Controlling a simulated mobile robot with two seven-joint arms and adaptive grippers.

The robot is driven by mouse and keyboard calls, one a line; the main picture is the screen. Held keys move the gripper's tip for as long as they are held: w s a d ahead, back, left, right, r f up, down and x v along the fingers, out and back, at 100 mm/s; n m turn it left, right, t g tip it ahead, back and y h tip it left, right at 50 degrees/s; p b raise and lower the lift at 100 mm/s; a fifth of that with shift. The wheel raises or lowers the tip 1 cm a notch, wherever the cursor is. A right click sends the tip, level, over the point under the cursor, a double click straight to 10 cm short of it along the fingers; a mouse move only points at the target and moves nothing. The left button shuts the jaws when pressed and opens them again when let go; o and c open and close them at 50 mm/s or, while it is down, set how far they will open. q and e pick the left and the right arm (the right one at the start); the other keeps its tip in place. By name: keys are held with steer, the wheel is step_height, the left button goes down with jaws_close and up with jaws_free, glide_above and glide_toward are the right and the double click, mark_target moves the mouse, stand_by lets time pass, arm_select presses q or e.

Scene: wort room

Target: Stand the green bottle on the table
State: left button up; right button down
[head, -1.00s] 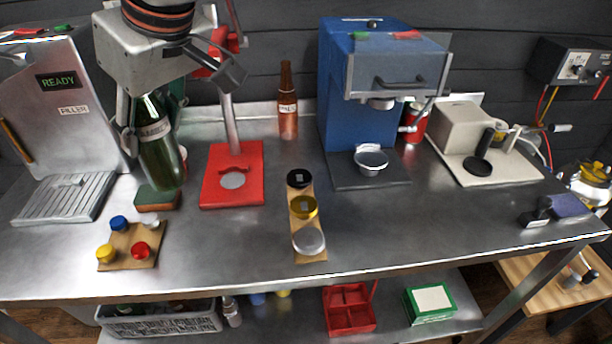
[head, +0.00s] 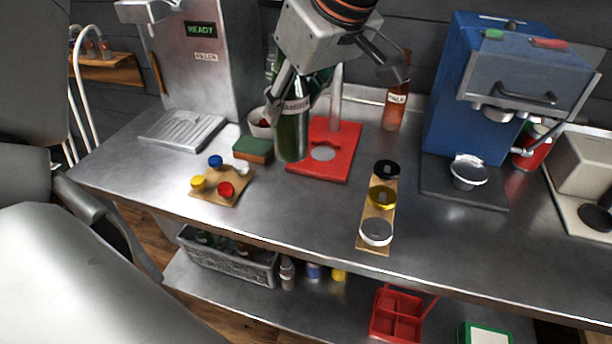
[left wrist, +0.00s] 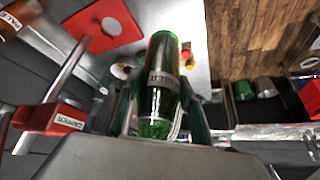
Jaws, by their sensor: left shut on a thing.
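The green bottle (head: 292,138) has a pale label and stands about upright in the head view. My left gripper (head: 297,97) is shut on it, around its upper part, from above. In the left wrist view the bottle (left wrist: 160,72) lies between the fingers (left wrist: 160,112) with its base pointing away. Its base shows over the steel table (head: 310,205), between the green-brown sponge and the red capper base. I cannot tell whether it touches the table. My right gripper is not in view.
The red capper base (head: 336,160) is close on the bottle's right. The sponge (head: 254,149) and a white bowl (head: 259,124) are close on its left. A cap board (head: 222,188) and a strip of lids (head: 381,207) lie in front. Bare steel lies between them.

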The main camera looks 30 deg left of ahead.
mark_target(296, 157)
arm_select(q)
step_height(296, 157, down, 11)
steer(key=shift+r+b, duration=0.1)
steer(key=shift+b, duration=0.85)
step_height(296, 157, down, 5)
steer(key=shift+d+b, duration=0.1)
steer(key=shift+b, duration=0.25)
steer(key=o, duration=1.6)
